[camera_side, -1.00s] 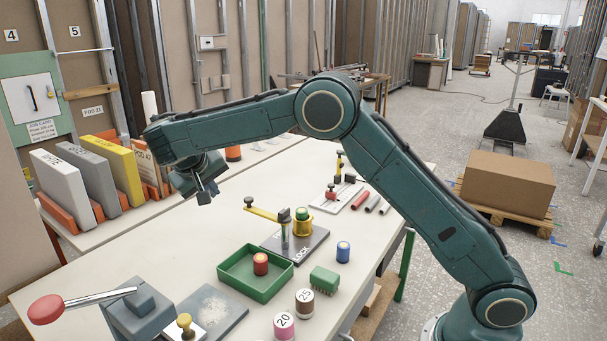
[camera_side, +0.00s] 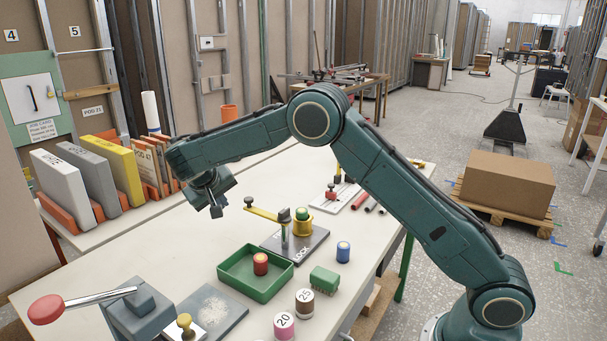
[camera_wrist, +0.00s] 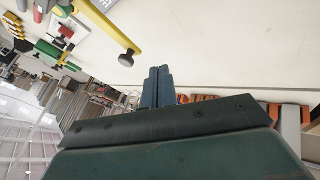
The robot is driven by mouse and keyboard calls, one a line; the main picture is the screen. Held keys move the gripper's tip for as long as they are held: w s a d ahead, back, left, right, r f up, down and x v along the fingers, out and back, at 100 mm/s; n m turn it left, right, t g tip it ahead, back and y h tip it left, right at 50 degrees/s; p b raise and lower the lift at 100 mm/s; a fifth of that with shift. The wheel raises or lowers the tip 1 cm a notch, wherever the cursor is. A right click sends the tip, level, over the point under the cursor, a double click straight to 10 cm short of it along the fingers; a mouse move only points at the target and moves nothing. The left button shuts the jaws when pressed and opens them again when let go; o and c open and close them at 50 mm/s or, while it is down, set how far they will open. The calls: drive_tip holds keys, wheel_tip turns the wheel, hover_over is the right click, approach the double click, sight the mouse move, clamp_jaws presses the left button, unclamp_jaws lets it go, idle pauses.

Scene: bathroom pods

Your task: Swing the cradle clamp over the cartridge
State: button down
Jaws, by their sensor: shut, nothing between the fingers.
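The cradle clamp's yellow arm (camera_side: 264,214) sticks out to the left from its post, with a dark knob (camera_side: 249,201) at its free end. In the side view, the arm points away from the green-topped cartridge (camera_side: 302,214), which stands in a yellow cradle (camera_side: 303,229) on a grey plate marked LOCK (camera_side: 310,243). My gripper (camera_side: 216,211) is shut and empty, just left of the knob and apart from it. In the wrist view, my shut fingers (camera_wrist: 158,72) are right of the yellow arm (camera_wrist: 103,22) and its knob (camera_wrist: 126,58).
A green tray (camera_side: 238,283) with a red cartridge (camera_side: 261,264) stands in front of the clamp. A blue cartridge (camera_side: 343,252) and a green brush-like block (camera_side: 324,280) stand to the right.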

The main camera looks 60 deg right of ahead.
drive_tip(key=d+f, duration=0.2)
drive_tip(key=d, duration=0.3)
drive_tip(key=shift+d+f, duration=0.2)
drive_tip(key=shift+d, duration=0.05)
drive_tip(key=shift+d, duration=0.15)
idle(0.3)
